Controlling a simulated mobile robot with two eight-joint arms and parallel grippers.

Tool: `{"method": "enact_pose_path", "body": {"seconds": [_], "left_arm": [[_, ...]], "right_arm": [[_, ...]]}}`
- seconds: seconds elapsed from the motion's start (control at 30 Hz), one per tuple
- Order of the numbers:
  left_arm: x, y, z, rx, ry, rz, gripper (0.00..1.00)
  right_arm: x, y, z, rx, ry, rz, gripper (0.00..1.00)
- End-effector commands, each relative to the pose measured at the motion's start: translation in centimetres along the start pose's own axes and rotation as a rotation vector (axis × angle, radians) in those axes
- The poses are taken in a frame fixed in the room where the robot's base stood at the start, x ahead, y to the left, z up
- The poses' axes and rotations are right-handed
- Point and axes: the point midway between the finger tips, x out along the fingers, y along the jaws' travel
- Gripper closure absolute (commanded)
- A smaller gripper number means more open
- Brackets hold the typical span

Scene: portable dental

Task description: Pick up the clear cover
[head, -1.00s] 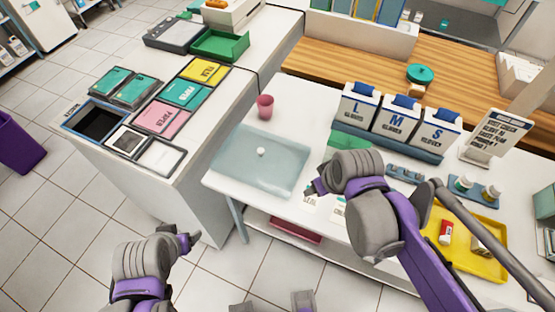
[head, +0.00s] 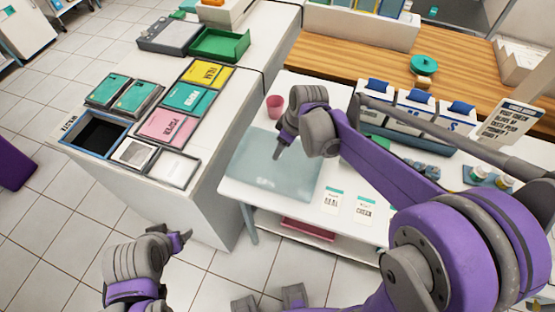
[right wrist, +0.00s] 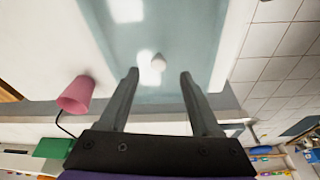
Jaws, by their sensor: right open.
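The clear cover (head: 250,178) is a pale, see-through teal sheet lying on the left part of the white table. The cover's surface also fills the middle of the right wrist view (right wrist: 195,40). My right gripper (head: 279,150) is open and empty above the cover, its fingers (right wrist: 158,74) spread either side of the knob's line. My left gripper (head: 184,240) hangs over the floor, away from the cover; its jaw state is unclear.
A pink cup (head: 274,106) stands behind the cover, near my right gripper, and also shows in the right wrist view (right wrist: 75,95). Labelled boxes (head: 415,112) stand on the right. Two cards (head: 366,209) lie near the front edge. A counter (head: 200,205) with trays stands left.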

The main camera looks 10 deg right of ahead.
Motion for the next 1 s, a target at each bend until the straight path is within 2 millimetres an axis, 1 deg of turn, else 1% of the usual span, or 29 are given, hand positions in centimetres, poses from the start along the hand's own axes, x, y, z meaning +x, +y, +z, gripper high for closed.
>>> {"method": "enact_pose_path", "body": {"seconds": [0.2,0.3,0.4,0.57,0.6,0.67,0.7,0.77,0.8,0.93,0.97,1.0], "left_arm": [[0.0,0.0,0.0,0.000,0.000,0.000,0.28],[0.1,0.0,0.0,0.000,0.000,0.000,0.28],[0.1,0.0,0.1,0.000,0.000,0.000,0.28],[0.1,0.0,0.1,0.000,0.000,0.000,0.28],[0.1,0.0,0.0,0.000,0.000,0.000,0.28],[0.1,0.0,0.1,0.000,0.000,0.000,0.28],[0.1,0.0,0.1,0.000,0.000,0.000,0.28],[0.1,0.0,0.1,0.000,0.000,0.000,0.28],[0.1,0.0,0.1,0.000,0.000,0.000,0.28],[0.1,0.0,0.1,0.000,0.000,0.000,0.28],[0.1,0.0,0.1,0.000,0.000,0.000,0.28],[0.1,0.0,0.0,0.000,0.000,0.000,0.28]], "right_arm": [[3.3,0.3,-0.2,-0.001,0.000,0.000,0.35],[4.3,0.3,-0.2,-0.001,0.000,0.001,0.35],[4.8,0.3,-0.2,0.000,0.000,0.001,0.35],[4.8,0.3,-0.2,0.000,0.001,0.001,0.35],[4.8,0.3,-0.2,0.000,0.001,0.001,0.37],[4.8,0.3,-0.2,0.000,0.001,0.001,0.48],[4.8,0.3,-0.2,0.000,0.001,0.001,0.55],[4.7,0.3,-0.2,0.000,0.001,0.001,0.66],[4.7,0.3,-0.2,0.000,0.001,0.001,0.73],[4.7,0.3,-0.2,0.000,0.001,0.001,0.96],[4.7,0.3,-0.2,0.000,0.001,0.001,1.00],[4.7,0.3,-0.2,0.000,0.001,0.001,1.00]]}}
